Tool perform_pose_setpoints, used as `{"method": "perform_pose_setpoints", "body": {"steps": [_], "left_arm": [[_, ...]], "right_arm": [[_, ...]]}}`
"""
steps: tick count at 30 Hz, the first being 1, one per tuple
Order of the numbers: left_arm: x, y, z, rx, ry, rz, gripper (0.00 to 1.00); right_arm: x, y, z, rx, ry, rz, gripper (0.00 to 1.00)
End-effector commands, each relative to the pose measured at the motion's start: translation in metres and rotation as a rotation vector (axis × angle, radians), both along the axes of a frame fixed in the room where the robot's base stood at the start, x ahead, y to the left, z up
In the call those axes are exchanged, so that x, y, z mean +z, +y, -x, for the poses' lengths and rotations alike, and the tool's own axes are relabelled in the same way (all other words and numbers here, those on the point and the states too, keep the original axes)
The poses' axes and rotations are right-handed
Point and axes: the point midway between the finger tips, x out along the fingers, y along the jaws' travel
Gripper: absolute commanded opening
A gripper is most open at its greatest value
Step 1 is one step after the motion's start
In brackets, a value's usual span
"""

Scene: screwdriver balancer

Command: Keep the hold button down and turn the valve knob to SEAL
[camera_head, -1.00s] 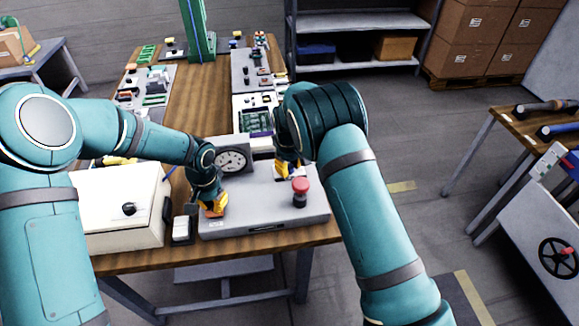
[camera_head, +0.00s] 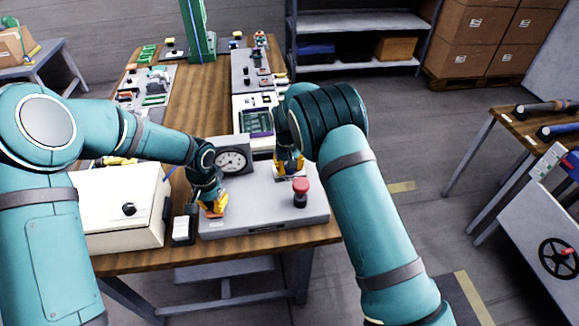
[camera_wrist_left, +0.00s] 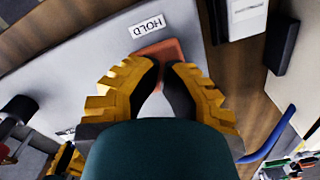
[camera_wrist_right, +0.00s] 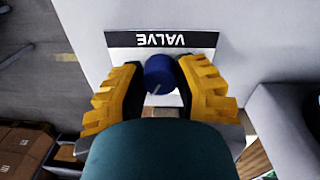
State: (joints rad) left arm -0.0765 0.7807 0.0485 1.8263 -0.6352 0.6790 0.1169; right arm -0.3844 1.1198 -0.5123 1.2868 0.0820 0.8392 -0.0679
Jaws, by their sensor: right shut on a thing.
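The hold button (camera_wrist_left: 172,48) is a flat orange-red pad beside a HOLD label (camera_wrist_left: 147,25) on the grey panel box (camera_head: 260,205). My left gripper (camera_head: 213,211) is shut with its fingertips down at this pad. It also shows in the left wrist view (camera_wrist_left: 165,72); whether the pad is pressed in is hard to tell. The blue valve knob (camera_wrist_right: 160,72) sits by the VALVE label (camera_wrist_right: 162,40). My right gripper (camera_wrist_right: 158,85) is shut on it, a finger on each side. A pale pointer line shows on the knob. I cannot see a SEAL mark.
A red mushroom button (camera_head: 300,187) stands on the panel between the arms, near its front right. A round dial gauge (camera_head: 231,161) is at the back. A white box (camera_head: 120,205) is at the left.

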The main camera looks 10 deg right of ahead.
Motion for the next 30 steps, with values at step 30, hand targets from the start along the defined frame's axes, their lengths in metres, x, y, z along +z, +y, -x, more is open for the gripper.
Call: {"method": "perform_pose_setpoints", "body": {"steps": [30], "left_arm": [[-0.0011, 0.0006, 0.0004, 0.000, 0.002, -0.001, 0.00]], "right_arm": [[-0.0038, 0.0026, 0.0019, -0.928, 0.011, 0.003, 0.00]]}}
